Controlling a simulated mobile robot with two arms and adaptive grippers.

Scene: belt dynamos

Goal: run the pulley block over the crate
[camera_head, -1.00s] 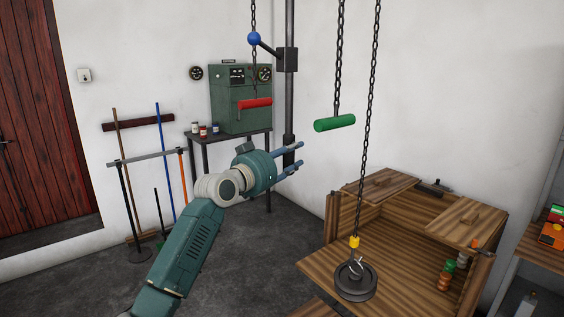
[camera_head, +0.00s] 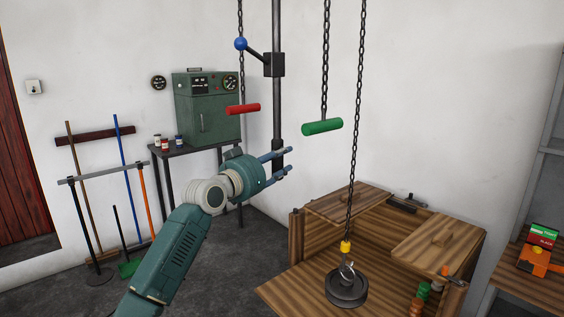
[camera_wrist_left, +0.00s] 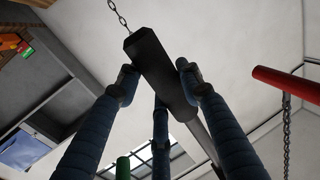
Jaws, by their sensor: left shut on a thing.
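The pulley block (camera_head: 347,290), a dark wheel with a hook and yellow fitting, hangs on a chain. In the head view it overlaps the left front of the wooden crate (camera_head: 283,290); its clearance above the wood is hard to judge. The crate has raised board tops and an open middle. My left gripper (camera_head: 284,164) is at the black upright post (camera_head: 277,110), left of and above the crate. The left wrist view shows its fingers shut around a dark oblong block (camera_wrist_left: 157,72); the fingers partly cover it. My right gripper is not in view.
A red handle (camera_head: 242,109) and a green handle (camera_head: 322,127) hang on chains near the post. A blue-knobbed lever (camera_head: 240,44) sticks out above. A green machine (camera_head: 207,108) stands on a table behind. A shelf (camera_head: 530,287) stands right of the crate.

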